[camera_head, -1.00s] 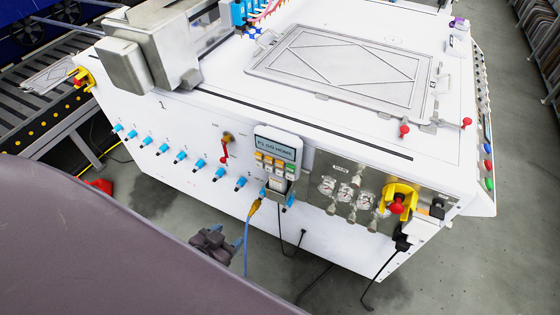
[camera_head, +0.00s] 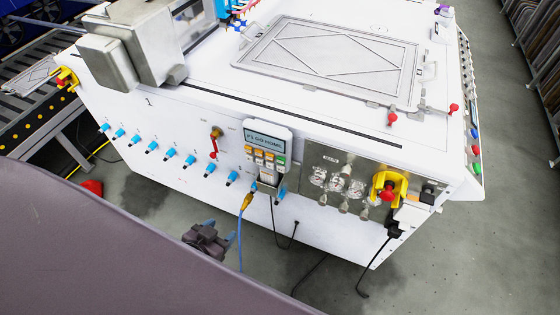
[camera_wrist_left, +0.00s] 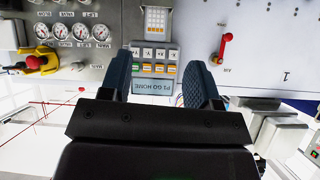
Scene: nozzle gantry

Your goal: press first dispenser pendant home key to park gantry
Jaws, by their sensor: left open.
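The dispenser pendant (camera_head: 284,142) hangs on the front of the white gantry machine. Its screen reads "P1 GO HOME", with rows of orange, green and pale keys below. My left gripper (camera_head: 208,228) is in front of and below the machine's front face, to the left of the pendant in the head view, apart from it. In the left wrist view its two dark blue fingers (camera_wrist_left: 158,75) are spread and empty. The pendant (camera_wrist_left: 154,87) appears upside down between them, farther off. Which key is the home key cannot be told. My right gripper is not in view.
A red stop button in a yellow guard (camera_head: 388,190) and several gauges (camera_head: 335,178) are right of the pendant. Blue fittings (camera_head: 190,159) line the front to its left. A blue cable (camera_head: 241,235) hangs between gripper and pendant. Grey floor (camera_head: 455,255) is open at right.

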